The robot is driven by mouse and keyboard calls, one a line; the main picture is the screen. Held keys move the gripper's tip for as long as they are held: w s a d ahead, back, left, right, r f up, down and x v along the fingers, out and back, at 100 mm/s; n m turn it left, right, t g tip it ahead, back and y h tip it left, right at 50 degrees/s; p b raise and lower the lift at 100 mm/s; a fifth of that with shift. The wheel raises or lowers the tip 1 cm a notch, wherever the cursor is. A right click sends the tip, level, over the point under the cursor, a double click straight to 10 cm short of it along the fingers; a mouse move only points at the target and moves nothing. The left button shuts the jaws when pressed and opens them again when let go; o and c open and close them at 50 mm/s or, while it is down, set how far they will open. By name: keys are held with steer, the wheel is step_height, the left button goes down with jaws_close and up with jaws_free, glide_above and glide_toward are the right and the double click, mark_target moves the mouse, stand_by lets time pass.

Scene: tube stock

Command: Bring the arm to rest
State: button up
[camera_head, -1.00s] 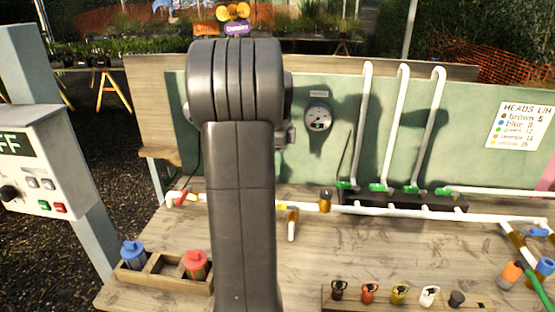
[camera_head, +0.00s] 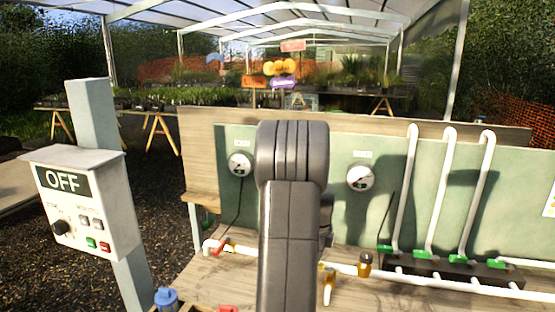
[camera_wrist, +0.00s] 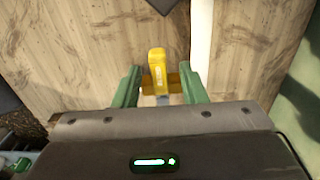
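My arm's dark grey links stand upright in the middle of the head view, and my gripper is hidden there. In the wrist view my gripper (camera_wrist: 159,76) has its two green fingers spread apart. A yellow handle-like piece (camera_wrist: 156,60) on a brownish fitting shows in the gap between them, with clear space on both sides of the yellow piece. Whether the fingers touch the fitting cannot be told. A white pipe (camera_wrist: 201,40) runs just right of the fingers, over the wooden bench top (camera_wrist: 80,50).
A control box (camera_head: 85,205) reading OFF stands on a post at left. The green back panel (camera_head: 400,210) carries two gauges (camera_head: 360,177) and three upright white pipes (camera_head: 435,190). A blue-capped container (camera_head: 166,298) is at the bench's front left. Gravel ground lies beyond the bench.

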stand_by(0.4)
step_height(320, 180, up, 14)
steer(key=b, duration=0.1)
step_height(320, 180, down, 14)
steer(key=shift+s+f+p, duration=0.1)
steer(key=shift+p, duration=0.4)
steer(key=shift+s+a+n, duration=0.1)
steer(key=shift+s+n, duration=0.1)
steer(key=shift+n, duration=0.45)
steer(key=shift+s+n, duration=0.2)
steer(key=shift+n, duration=0.45)
